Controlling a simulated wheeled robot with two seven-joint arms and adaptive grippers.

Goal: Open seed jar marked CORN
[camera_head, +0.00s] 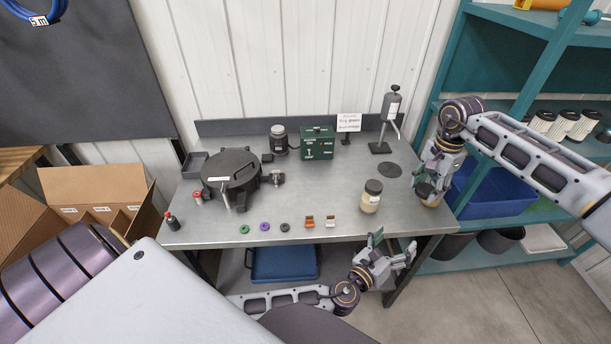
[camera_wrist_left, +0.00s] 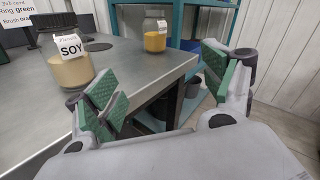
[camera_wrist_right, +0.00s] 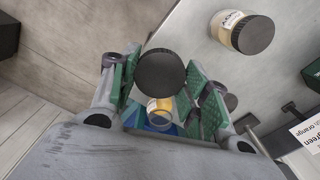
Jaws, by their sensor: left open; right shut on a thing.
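My right gripper (camera_head: 430,178) is shut on a round black lid (camera_wrist_right: 160,72) at the table's right end. Below the lid is a jar with yellow contents (camera_wrist_right: 160,112), also seen in the left wrist view (camera_wrist_left: 155,38); its label is too small to read. No fingers show at its top there, so the lid looks raised off it, though the gap is hard to judge. A second jar (camera_head: 371,197), labelled SOY in the left wrist view (camera_wrist_left: 72,62), stands closed to its left. My left gripper (camera_head: 385,252) is open and empty off the table's front edge.
The metal table (camera_head: 330,210) carries a black round seed meter (camera_head: 230,168), a green box (camera_head: 317,143), a dispenser on a stand (camera_head: 391,105) and several small rings and clips in front. A teal shelf with a blue bin (camera_head: 495,190) stands close right.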

